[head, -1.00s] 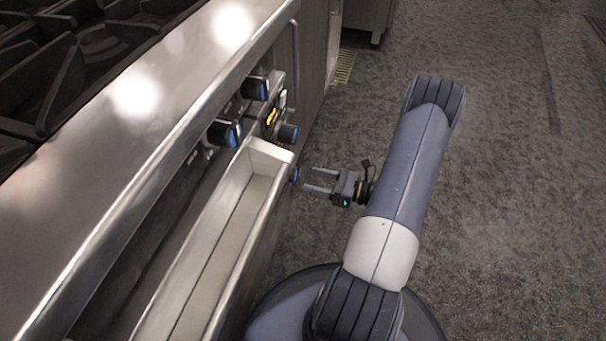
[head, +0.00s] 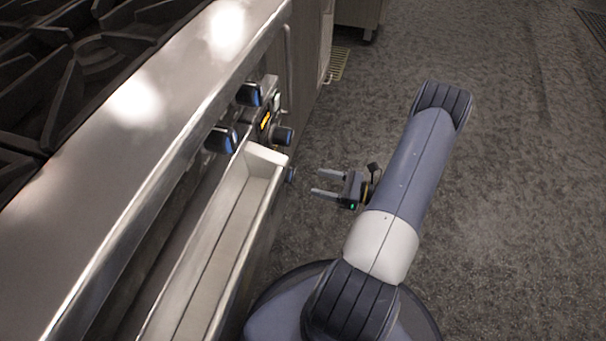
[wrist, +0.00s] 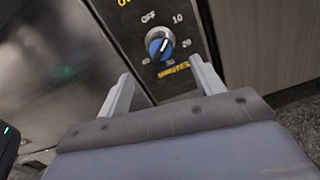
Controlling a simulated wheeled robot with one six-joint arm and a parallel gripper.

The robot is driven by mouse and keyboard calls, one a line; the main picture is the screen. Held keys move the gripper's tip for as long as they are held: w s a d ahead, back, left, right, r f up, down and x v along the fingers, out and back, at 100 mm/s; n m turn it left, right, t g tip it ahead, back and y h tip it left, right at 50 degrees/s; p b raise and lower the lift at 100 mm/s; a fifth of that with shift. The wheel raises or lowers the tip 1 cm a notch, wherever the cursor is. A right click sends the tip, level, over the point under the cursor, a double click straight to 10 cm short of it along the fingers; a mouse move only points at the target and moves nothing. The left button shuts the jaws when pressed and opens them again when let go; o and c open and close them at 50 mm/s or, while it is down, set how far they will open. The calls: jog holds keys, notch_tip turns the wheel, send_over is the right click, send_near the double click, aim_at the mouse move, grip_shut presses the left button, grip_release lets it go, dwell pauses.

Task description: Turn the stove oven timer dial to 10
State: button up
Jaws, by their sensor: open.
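The timer dial (wrist: 160,43) is a round blue-and-black knob with a white mark, on a dark panel with OFF, 10, 20 and further numbers around it and yellow MINUTES lettering below. I cannot tell exactly where its mark points. My gripper (wrist: 160,72) is open and empty, its fingers apart on either side below the dial in the wrist view, not touching it. In the head view my gripper (head: 317,181) is to the right of the stove front (head: 185,125), with floor between. A small blue knob (head: 290,174) there lies level with it; it looks like the timer dial.
An open, empty drawer (head: 268,155) sticks out of the stove, left of my gripper. The floor (head: 510,180) on the right is clear.

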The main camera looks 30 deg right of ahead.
aim_at(289, 175)
jog(key=b+x, duration=0.2)
jog(key=x, duration=0.8)
jog(key=shift+w+a+f, duration=0.1)
jog(key=shift+w+a, duration=0.1)
jog(key=shift+w, duration=0.05)
jog(key=c, duration=1)
jog(key=shift+o, duration=0.2)
jog(key=shift+m, duration=0.6)
jog(key=o, duration=1)
jog(key=shift+c, duration=0.2)
jog(key=shift+d, duration=0.1)
jog(key=p+v, duration=0.2)
jog(key=v, duration=0.8)
jog(key=shift+s+d, duration=0.15)
jog(key=shift+s, duration=0.15)
